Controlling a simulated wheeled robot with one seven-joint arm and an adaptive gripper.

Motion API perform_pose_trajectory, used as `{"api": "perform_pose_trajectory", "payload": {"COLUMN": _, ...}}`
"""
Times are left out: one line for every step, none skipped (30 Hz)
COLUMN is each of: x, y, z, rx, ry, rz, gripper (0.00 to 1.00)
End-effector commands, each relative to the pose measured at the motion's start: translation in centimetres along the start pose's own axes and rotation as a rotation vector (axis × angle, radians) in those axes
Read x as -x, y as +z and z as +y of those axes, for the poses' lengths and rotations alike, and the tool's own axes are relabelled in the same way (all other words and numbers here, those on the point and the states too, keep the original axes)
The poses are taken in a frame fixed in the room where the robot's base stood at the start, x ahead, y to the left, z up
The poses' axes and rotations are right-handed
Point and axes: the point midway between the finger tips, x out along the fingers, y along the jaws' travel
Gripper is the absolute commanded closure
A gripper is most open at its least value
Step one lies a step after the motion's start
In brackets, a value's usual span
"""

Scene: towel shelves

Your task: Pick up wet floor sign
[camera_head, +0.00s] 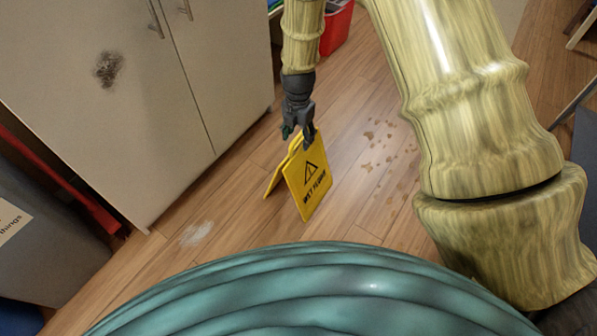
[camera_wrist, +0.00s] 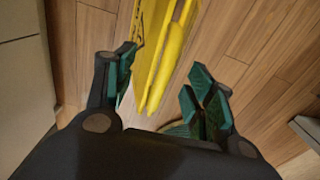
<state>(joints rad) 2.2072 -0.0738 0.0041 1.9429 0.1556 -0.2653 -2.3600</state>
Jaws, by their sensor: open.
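The yellow wet floor sign (camera_head: 309,180) stands spread open on the wooden floor, with a black warning triangle and lettering on the panel facing me. My gripper (camera_head: 299,132) is directly above it, pointing down at its top edge. In the wrist view, the sign's top (camera_wrist: 167,68) lies between the two open fingers of my gripper (camera_wrist: 163,97), closer to the left finger. There is a visible space to the right finger. Whether either finger touches the sign cannot be told.
A pale cabinet (camera_head: 120,75) with a dark smudge stands to the left of the sign. A red bin (camera_head: 337,28) is at the back. Brown spots (camera_head: 385,140) mark the floor to the right, and a whitish patch (camera_head: 196,233) lies at the front left. Open floor surrounds the sign.

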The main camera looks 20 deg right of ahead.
Motion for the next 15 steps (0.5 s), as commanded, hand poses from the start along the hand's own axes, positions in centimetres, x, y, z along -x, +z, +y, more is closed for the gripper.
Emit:
{"api": "perform_pose_trajectory", "payload": {"x": -1.0, "y": 0.0, "z": 0.0, "rx": 0.001, "ry": -0.001, "rz": 0.000, "gripper": 0.45}}
{"api": "perform_pose_trajectory", "payload": {"x": -1.4, "y": 0.0, "z": -0.1, "rx": 0.000, "ry": -0.001, "rz": 0.000, "gripper": 0.45}}
{"api": "perform_pose_trajectory", "payload": {"x": -1.9, "y": 0.0, "z": -0.1, "rx": 0.001, "ry": -0.002, "rz": 0.000, "gripper": 0.45}}
{"api": "perform_pose_trajectory", "payload": {"x": -2.2, "y": 0.1, "z": -0.1, "rx": 0.001, "ry": -0.001, "rz": 0.000, "gripper": 0.45}}
{"api": "perform_pose_trajectory", "payload": {"x": -2.5, "y": 0.1, "z": -0.1, "rx": 0.000, "ry": -0.001, "rz": 0.000, "gripper": 0.45}}
{"api": "perform_pose_trajectory", "payload": {"x": -2.9, "y": 0.1, "z": -0.1, "rx": 0.001, "ry": -0.001, "rz": 0.000, "gripper": 0.45}}
{"api": "perform_pose_trajectory", "payload": {"x": -3.2, "y": 0.1, "z": -0.1, "rx": 0.000, "ry": -0.002, "rz": 0.001, "gripper": 0.45}}
{"api": "perform_pose_trajectory", "payload": {"x": -3.6, "y": 0.1, "z": -0.2, "rx": 0.000, "ry": -0.002, "rz": 0.001, "gripper": 0.45}}
{"api": "perform_pose_trajectory", "payload": {"x": -3.9, "y": 0.1, "z": -0.1, "rx": 0.001, "ry": -0.002, "rz": 0.001, "gripper": 0.45}}
{"api": "perform_pose_trajectory", "payload": {"x": -4.1, "y": 0.1, "z": -0.1, "rx": 0.001, "ry": -0.002, "rz": 0.001, "gripper": 0.45}}
{"api": "perform_pose_trajectory", "payload": {"x": -4.3, "y": 0.1, "z": -0.1, "rx": 0.000, "ry": -0.001, "rz": 0.001, "gripper": 0.45}}
{"api": "perform_pose_trajectory", "payload": {"x": -4.4, "y": 0.1, "z": -0.1, "rx": 0.001, "ry": -0.001, "rz": 0.000, "gripper": 0.45}}
{"api": "perform_pose_trajectory", "payload": {"x": -4.5, "y": 0.1, "z": -0.1, "rx": 0.001, "ry": -0.001, "rz": 0.000, "gripper": 0.45}}
{"api": "perform_pose_trajectory", "payload": {"x": -4.5, "y": 0.1, "z": -0.1, "rx": 0.001, "ry": -0.001, "rz": 0.000, "gripper": 0.45}}
{"api": "perform_pose_trajectory", "payload": {"x": -4.5, "y": 0.1, "z": -0.1, "rx": 0.001, "ry": -0.001, "rz": 0.000, "gripper": 0.45}}
